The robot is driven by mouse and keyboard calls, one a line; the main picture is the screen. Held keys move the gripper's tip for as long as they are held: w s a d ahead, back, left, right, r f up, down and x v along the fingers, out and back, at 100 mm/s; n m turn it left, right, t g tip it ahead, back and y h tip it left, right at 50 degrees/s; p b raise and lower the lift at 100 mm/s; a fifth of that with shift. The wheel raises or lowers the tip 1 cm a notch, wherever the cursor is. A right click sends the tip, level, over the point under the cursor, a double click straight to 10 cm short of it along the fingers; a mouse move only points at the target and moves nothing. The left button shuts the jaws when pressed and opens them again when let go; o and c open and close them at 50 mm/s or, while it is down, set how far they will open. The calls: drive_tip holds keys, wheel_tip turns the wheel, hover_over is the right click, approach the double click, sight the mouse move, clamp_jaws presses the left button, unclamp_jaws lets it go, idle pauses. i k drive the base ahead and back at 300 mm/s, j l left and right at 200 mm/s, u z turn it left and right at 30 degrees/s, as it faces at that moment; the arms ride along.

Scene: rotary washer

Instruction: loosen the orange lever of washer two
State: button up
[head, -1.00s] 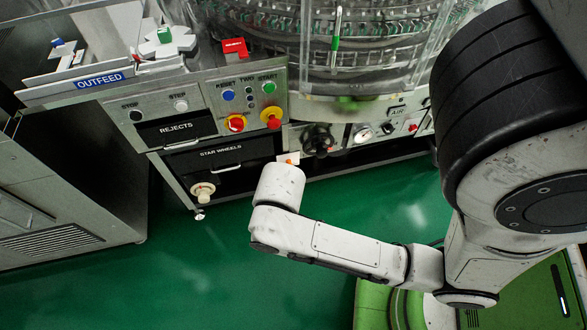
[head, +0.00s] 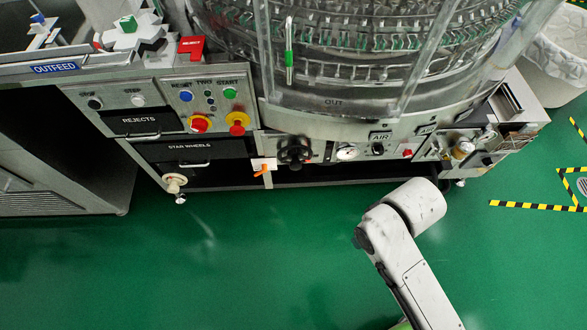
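The orange lever (head: 262,170) sits low on the front of the rotary washer (head: 330,128), on a small white plate just left of a black handwheel (head: 295,151). The lever slants down and to the left. The control panel (head: 210,98) above it carries the word "TWO". My white arm enters at the bottom right and ends in a rounded link in front of the washer's right part, well to the right of the lever. My gripper's fingers do not show, so I cannot see what they hold.
Left of the lever are the star wheels drawer (head: 195,165) and a cream knob (head: 174,182). A gauge (head: 347,152) and air controls stand to the right. Green floor (head: 240,255) is clear in front. A white bin (head: 555,55) stands at far right.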

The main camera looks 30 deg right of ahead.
sight(264, 166)
drive_tip(key=i+j, duration=0.15)
drive_tip(key=i, duration=0.15)
drive_tip(key=i+j, duration=0.15)
drive_tip(key=i, duration=0.15)
drive_tip(key=i+j, duration=0.1)
drive_tip(key=j, duration=0.15)
drive_tip(key=i+j+u, duration=0.1)
drive_tip(key=i+j, duration=0.05)
drive_tip(key=j, duration=0.1)
